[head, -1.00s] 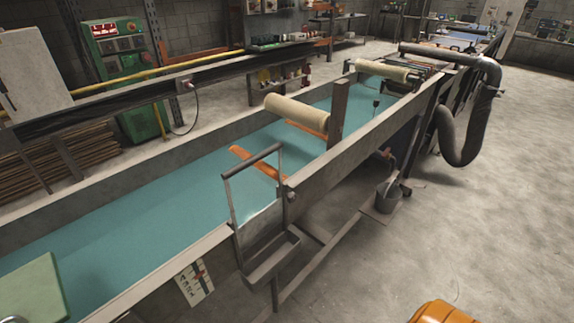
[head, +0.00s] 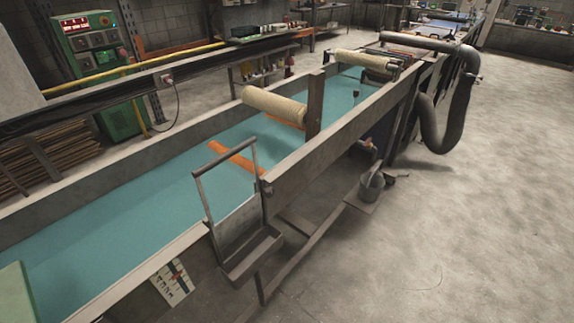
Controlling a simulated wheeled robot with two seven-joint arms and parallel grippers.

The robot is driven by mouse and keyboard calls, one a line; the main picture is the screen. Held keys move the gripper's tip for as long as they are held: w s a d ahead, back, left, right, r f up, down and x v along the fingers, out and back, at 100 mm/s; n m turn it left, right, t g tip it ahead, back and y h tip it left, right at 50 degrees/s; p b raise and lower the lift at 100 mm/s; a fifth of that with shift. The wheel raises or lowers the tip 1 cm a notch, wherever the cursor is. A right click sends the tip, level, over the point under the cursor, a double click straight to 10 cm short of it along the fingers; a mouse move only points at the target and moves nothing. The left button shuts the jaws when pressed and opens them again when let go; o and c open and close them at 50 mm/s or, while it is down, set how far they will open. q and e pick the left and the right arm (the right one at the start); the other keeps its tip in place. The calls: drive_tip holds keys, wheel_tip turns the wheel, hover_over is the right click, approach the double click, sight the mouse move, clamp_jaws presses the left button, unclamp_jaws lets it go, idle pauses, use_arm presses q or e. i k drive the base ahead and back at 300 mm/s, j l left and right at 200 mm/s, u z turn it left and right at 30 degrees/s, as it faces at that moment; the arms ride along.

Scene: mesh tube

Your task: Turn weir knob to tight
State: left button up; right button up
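A small round grey knob (head: 266,187) sits on the trough's near wall, by the top of an upright metal frame (head: 203,196). It may be the weir knob, but it is too small to read its setting. A white marked plate (head: 171,283) with a red and dark pointer is on the outer side of the trough, lower left of the frame. Its markings are too small to read. Neither of my grippers is in view.
The long trough (head: 150,254) of teal water runs from lower left to upper right. A grey tray (head: 252,254) hangs outside its near wall. The floor at right is clear.

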sight(269, 191)
drive_tip(key=i+l+u, duration=0.45)
drive_tip(key=u, duration=0.15)
drive_tip(key=i+l+u, duration=0.15)
drive_tip(key=l+u, duration=0.15)
drive_tip(key=i+l+u, duration=0.1)
drive_tip(key=l+u, duration=0.2)
drive_tip(key=i+l+u, duration=0.1)
drive_tip(key=l+u, duration=0.15)
drive_tip(key=l, duration=0.2)
drive_tip(key=l+u, duration=0.3)
drive_tip(key=i+l, duration=0.05)
drive_tip(key=l, duration=0.05)
